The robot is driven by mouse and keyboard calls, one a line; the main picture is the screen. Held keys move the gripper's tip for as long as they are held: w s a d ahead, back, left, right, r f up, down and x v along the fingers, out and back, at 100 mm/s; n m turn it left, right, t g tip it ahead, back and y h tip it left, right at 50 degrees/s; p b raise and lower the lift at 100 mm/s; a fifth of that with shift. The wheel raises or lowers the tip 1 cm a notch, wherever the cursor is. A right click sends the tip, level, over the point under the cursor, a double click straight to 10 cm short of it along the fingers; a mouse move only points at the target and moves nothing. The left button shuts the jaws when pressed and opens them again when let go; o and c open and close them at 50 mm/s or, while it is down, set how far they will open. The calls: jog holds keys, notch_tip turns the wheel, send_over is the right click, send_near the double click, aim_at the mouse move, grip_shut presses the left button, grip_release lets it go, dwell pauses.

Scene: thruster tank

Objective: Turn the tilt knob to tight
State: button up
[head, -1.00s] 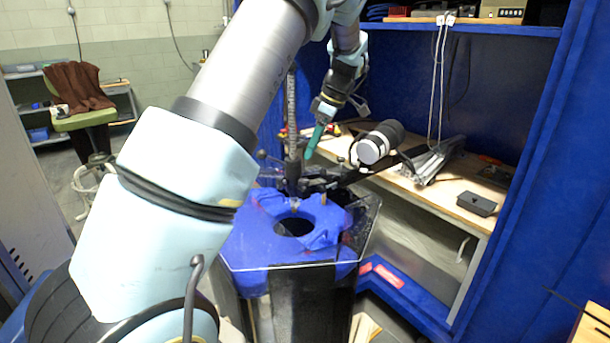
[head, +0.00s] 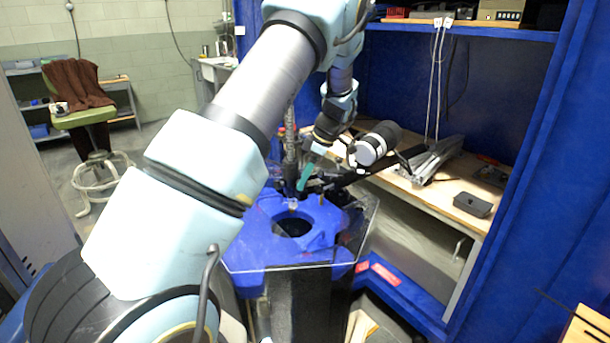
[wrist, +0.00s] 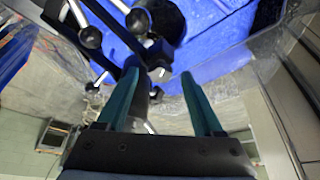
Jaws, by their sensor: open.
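My gripper (head: 301,187) is at the tank, with its teal fingers pointing down beside the dark clamp hardware behind the blue top. In the wrist view my gripper (wrist: 160,72) is open, its two teal fingers spread apart with nothing seen held between them. Black clamp hardware (wrist: 158,56) shows just beyond the fingertips, partly hidden by the left finger. Ball-ended handles, one at the upper left (wrist: 90,38) and one nearer the middle (wrist: 138,20), stick out of the hardware. I cannot tell which of these parts is the tilt knob, nor its setting.
The blue tank top (head: 262,245) with a round hole stands below my gripper, with a clear panel edge around it. A black-and-white cylinder (head: 378,143) is close to the right of my wrist. A wooden bench (head: 430,205) is behind on the right.

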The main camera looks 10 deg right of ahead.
jog(key=shift+c, duration=0.3)
grip_shut()
dwell(0.3)
